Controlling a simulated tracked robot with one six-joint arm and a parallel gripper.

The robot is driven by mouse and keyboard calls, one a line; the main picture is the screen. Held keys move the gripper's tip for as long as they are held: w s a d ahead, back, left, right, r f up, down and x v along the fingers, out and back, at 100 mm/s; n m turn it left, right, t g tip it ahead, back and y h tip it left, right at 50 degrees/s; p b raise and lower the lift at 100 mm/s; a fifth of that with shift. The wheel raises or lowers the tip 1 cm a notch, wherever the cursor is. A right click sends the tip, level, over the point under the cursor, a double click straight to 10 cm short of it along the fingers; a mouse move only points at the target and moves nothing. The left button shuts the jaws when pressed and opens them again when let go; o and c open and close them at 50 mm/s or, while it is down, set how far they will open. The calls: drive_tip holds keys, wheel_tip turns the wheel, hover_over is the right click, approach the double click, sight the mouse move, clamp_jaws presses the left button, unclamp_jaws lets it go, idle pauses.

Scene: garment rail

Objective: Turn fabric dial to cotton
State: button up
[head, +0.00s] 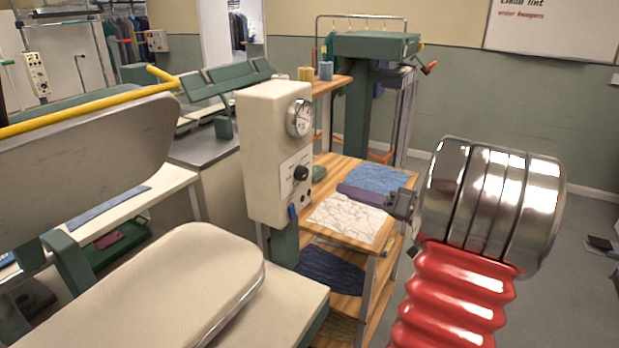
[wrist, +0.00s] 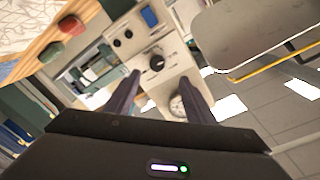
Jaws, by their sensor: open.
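The fabric dial is a small black round knob (head: 301,173) on a white plate, on the front of a cream control box (head: 262,150). A round gauge (head: 299,118) sits above it. In the wrist view the box appears upside down and tilted, with the knob (wrist: 156,63) beyond my fingertips. The plate's lettering is too small to read. My gripper (head: 402,205) is to the right of the box in the head view. In the wrist view its two dark fingers (wrist: 160,82) are apart, with nothing between them. It is not touching the knob.
A wooden shelf (head: 345,165) with folded cloths stands behind and right of the box. A padded cream pressing board (head: 165,290) lies in front. A blue switch (head: 293,212) sits below the knob. Open floor (head: 585,210) shows at the right.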

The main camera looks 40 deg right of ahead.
sight(306, 175)
drive_tip(key=shift+s+d+h, duration=0.2)
drive_tip(key=shift+d+h, duration=0.1)
drive_tip(key=shift+d, duration=0.2)
drive_tip(key=x, duration=1.3)
drive_tip(key=shift+w+a+r, duration=0.15)
drive_tip(key=shift+w+r, duration=0.05)
drive_tip(key=shift+w, duration=0.2)
drive_tip(key=shift+c, duration=0.3)
drive_tip(key=c, duration=0.9)
drive_tip(key=shift+c, duration=0.4)
